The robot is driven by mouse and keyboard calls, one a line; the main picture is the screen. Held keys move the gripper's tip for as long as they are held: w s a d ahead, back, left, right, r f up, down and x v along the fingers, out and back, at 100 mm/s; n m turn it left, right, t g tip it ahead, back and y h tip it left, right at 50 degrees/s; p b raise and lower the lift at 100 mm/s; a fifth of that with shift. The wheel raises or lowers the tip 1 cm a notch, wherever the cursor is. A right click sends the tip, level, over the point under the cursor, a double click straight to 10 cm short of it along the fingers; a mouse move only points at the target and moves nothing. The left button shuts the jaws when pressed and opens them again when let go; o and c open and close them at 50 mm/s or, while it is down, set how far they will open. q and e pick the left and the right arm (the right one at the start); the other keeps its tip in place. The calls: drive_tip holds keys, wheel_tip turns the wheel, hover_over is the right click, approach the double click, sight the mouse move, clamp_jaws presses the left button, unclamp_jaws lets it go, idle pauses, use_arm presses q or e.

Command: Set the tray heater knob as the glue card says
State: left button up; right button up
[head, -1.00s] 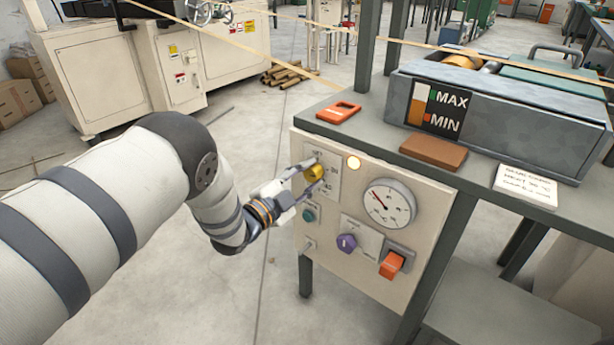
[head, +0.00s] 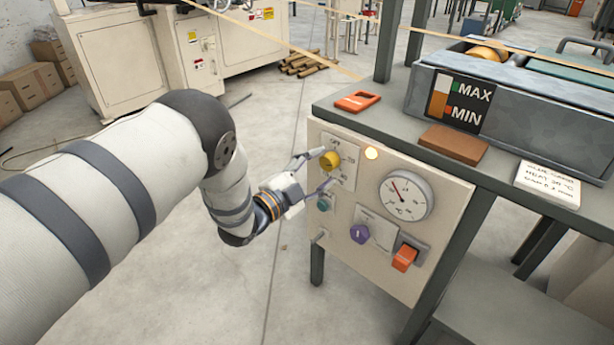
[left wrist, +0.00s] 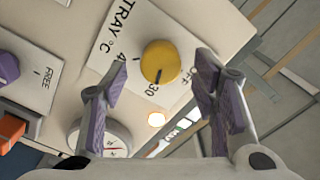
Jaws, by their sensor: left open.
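The yellow tray heater knob (head: 330,160) is on the upper left of the cream control panel. In the left wrist view the knob (left wrist: 160,62) has a dark pointer mark on its lower side, toward the printed 30; OFF is to the right and "TRAY °C" above. My left gripper (head: 322,169) is open and empty just in front of the knob. Its two fingers stand apart below the knob in the wrist view, with a gap to it. The glue card (head: 548,185) lies on the bench at right; its handwriting is too small to read surely. My right gripper is out of view.
The panel also bears a lit lamp (head: 371,153), a dial gauge (head: 407,195), a purple knob (head: 359,234), an orange switch (head: 404,258) and a teal button (head: 323,204). A glue tray (head: 540,110) stands on the bench.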

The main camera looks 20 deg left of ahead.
use_arm(q)
drive_tip(key=v, duration=1)
drive_tip(key=shift+s, duration=0.15)
drive_tip(key=shift+a, duration=0.1)
